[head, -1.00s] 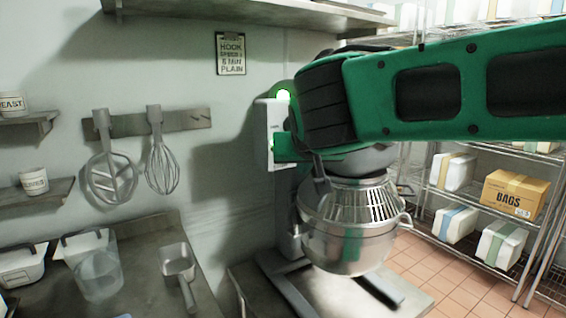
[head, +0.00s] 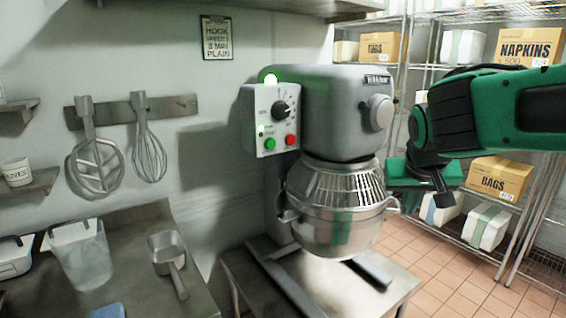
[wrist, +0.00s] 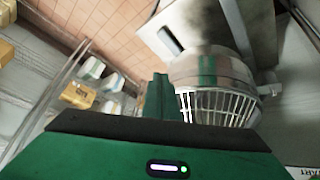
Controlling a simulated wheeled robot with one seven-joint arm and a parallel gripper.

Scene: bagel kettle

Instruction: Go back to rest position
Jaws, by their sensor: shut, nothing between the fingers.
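The wire rack (head: 400,60) at the right holds a BAGS box (head: 497,180), a NAPKINS box (head: 528,45) and several white packs. A steel counter (head: 125,215) at the left bears a scoop (head: 167,255) and a clear tub (head: 80,258). A beater and whisk hang on the wall.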

